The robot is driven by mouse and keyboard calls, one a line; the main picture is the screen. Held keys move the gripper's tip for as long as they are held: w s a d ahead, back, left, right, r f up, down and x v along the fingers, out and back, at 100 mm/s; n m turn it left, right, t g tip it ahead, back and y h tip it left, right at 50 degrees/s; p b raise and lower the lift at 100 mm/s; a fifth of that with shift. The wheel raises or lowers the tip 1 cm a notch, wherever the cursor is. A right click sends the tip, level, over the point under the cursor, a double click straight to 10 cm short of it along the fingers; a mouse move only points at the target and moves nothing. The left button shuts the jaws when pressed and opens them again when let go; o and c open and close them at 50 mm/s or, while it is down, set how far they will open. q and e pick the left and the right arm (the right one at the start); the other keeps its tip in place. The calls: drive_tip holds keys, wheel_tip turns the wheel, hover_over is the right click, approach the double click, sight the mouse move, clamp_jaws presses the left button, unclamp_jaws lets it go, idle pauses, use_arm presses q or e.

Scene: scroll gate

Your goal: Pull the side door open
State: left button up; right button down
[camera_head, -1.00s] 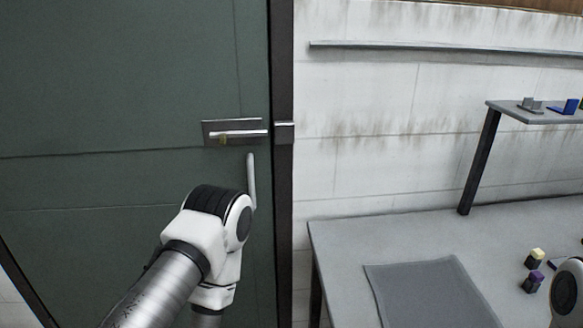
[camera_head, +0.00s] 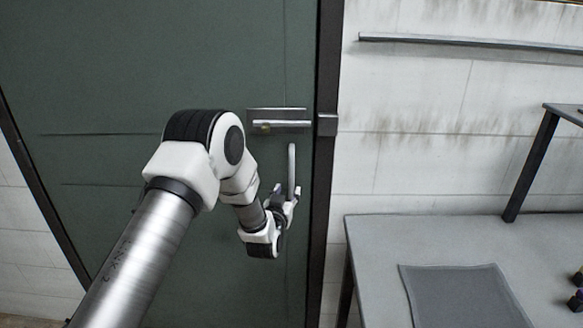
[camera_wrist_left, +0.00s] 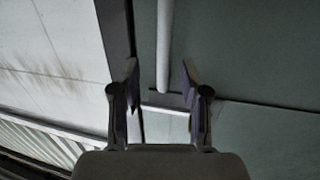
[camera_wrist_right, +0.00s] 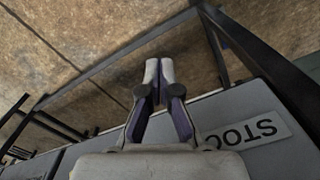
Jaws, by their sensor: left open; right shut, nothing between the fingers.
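The dark green side door (camera_head: 110,90) fills the left of the head view and looks closed against its dark frame. My right gripper (camera_wrist_right: 158,72) is shut and empty in the right wrist view.
A grey table (camera_head: 375,245) with a dark mat (camera_head: 465,295) stands right of the door, with small blocks (camera_head: 577,300) at its edge. A rail (camera_head: 460,44) runs along the wall. A labelled grey surface (camera_wrist_right: 255,130) lies below my right gripper.

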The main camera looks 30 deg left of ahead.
sight(291, 169)
use_arm(q)
drive_tip(key=shift+t, duration=0.3)
drive_tip(key=w+a+r, duration=0.1)
drive_tip(key=w, duration=0.1)
drive_tip(key=w+r+p, duration=0.1)
drive_tip(key=w, duration=0.2)
drive_tip(key=w+a+r+p, duration=0.1)
drive_tip(key=w, duration=0.2)
drive_tip(key=shift+a+r, duration=0.3)
drive_tip(key=shift+a, duration=0.05)
clamp_jaws()
